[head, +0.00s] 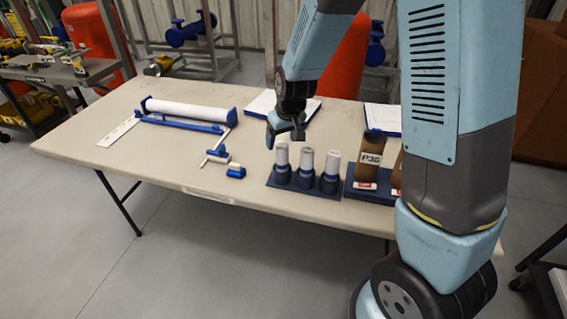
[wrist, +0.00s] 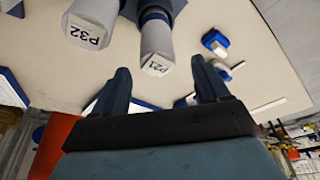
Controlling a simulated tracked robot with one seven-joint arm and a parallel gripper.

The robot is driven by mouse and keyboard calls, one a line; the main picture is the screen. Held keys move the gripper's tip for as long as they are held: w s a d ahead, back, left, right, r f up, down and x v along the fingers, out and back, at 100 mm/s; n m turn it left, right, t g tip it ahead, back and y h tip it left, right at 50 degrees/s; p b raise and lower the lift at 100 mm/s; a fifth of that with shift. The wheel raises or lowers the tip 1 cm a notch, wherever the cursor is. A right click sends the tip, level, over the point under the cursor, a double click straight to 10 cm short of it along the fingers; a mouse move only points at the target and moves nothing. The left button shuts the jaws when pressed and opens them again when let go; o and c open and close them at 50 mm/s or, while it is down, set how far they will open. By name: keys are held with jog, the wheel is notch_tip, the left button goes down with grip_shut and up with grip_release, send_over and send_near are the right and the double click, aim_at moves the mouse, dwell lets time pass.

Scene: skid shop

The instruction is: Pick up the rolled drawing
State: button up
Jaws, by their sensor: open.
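The rolled drawing appears to be the long white roll (head: 187,110) in the head view. It lies in a blue holder (head: 180,124) on the left part of the table. My gripper (head: 284,137) is above the table, well to the right of the roll and near a row of white-topped cylinders. I cannot make out the roll clearly in the wrist view.
Three white-topped cylinders (head: 306,165) stand in a dark blue base. The wrist view shows labels P32 (wrist: 88,32) and P21 (wrist: 158,65). A brown block marked P36 (head: 371,150) stands to their right. Small blue-and-white pieces (head: 222,160) lie before the roll. Papers (head: 264,103) lie behind.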

aim_at(282, 144)
jog(key=shift+x, duration=2.9)
jog(key=shift+s+d, duration=0.1)
jog(key=shift+d, duration=0.05)
jog(key=shift+c, duration=0.4)
grip_shut()
